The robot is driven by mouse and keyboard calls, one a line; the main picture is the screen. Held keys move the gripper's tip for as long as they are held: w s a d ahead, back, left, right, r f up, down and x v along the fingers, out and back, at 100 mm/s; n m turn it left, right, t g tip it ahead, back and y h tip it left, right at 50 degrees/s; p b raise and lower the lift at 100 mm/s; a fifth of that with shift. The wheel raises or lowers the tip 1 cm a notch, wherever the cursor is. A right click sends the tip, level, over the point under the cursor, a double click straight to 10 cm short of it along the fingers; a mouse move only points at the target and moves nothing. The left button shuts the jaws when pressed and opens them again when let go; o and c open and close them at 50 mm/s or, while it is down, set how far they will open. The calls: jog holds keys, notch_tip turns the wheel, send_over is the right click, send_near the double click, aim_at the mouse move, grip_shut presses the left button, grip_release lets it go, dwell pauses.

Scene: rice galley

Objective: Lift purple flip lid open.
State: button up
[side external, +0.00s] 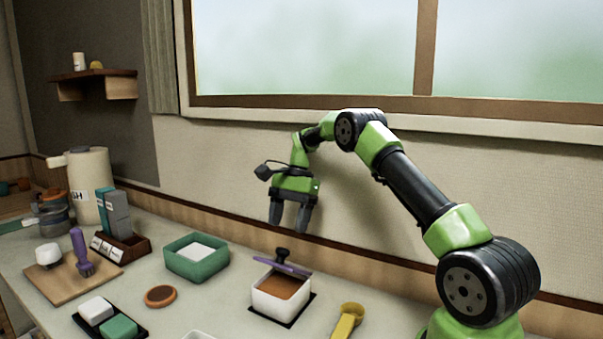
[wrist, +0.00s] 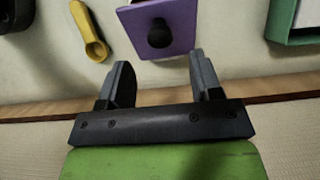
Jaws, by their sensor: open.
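The purple lid (side external: 295,270) with a black knob (side external: 282,254) sits at the back of a white box (side external: 268,303). Brown shows inside the box in front of the lid, so the lid does not cover all of it; its exact angle is hard to tell. The lid also shows in the wrist view (wrist: 185,22), its knob (wrist: 159,36) facing the gap between my fingers. My gripper (side external: 289,226) is open and empty, pointing down above and behind the lid, apart from it. Both fingers show in the wrist view (wrist: 160,70).
A green container (side external: 184,267) stands left of the box, and a yellow scoop (side external: 347,322) lies to its right. A round brown-topped disc (side external: 160,296), a dark tray (side external: 133,334) with two blocks and a board (side external: 60,290) with a purple brush are farther left. The wall is close behind.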

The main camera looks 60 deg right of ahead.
aim_at(281, 253)
jog(key=s+a+r+n+t+h, duration=0.1)
jog(key=s+a+r+n, duration=0.25)
jog(key=a+r, duration=0.3)
jog(key=s+a+r+n+t+h, duration=0.1)
jog(key=s+a+r+n+t, duration=0.2)
jog(key=a+r, duration=0.4)
jog(key=s+a+r+n, duration=0.2)
jog(key=s+a+n, duration=0.2)
jog(key=s, duration=0.2)
jog(key=shift+s+r+t+h, duration=0.3)
jog(key=shift+s+t+h, duration=0.05)
jog(key=shift+t+h, duration=0.05)
jog(key=s+a+f+n+t, duration=0.2)
jog(key=s+n, duration=0.1)
jog(key=s, duration=0.4)
jog(key=shift+s+a, duration=0.25)
jog(key=shift+a, duration=0.15)
dwell(0.5)
